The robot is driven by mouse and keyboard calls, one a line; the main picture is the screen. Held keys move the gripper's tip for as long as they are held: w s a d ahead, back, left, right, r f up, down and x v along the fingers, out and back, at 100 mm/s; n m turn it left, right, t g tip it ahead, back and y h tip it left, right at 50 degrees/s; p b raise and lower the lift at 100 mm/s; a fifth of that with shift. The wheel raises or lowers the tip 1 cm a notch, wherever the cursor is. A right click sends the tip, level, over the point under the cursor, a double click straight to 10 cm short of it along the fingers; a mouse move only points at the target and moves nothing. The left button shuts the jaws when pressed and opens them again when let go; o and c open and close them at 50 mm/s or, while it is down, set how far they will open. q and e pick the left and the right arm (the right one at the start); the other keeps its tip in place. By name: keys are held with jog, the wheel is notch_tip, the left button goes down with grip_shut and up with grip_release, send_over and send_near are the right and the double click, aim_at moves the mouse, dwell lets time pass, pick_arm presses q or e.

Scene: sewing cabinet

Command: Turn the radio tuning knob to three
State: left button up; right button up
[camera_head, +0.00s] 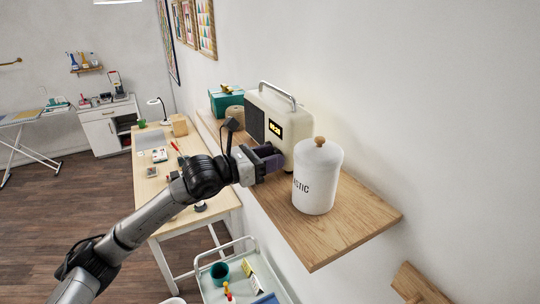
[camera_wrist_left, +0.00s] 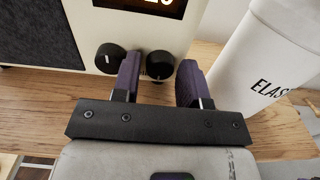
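The cream radio (camera_head: 270,117) stands on the wooden wall shelf, with a dark speaker grille, a top handle and a lit amber display (camera_head: 275,128). In the left wrist view two black knobs sit below the display: a left knob (camera_wrist_left: 110,58) with a white mark and a right knob (camera_wrist_left: 159,65). Which one is the tuning knob I cannot tell. My left gripper (camera_head: 275,160) is at the radio's lower front. Its purple fingers (camera_wrist_left: 160,78) are open on either side of the right knob, with small gaps visible. The display's digits are cut off in the wrist view. My right gripper is not in view.
A white canister (camera_head: 318,180) with a wooden lid knob stands on the shelf (camera_head: 340,228) close right of my left gripper. A teal box (camera_head: 226,102) is behind the radio. A white cart (camera_head: 215,287) stands below, and a wooden table (camera_head: 150,185) is at the left.

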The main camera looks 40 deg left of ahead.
pick_arm(q)
jog(key=c, duration=0.6)
jog(key=shift+f+b, duration=0.15)
jog(key=shift+b, duration=0.35)
jog(key=shift+c, duration=0.3)
jog(key=shift+n+b, duration=0.45)
jog(key=shift+n, duration=0.15)
jog(key=shift+r, duration=0.2)
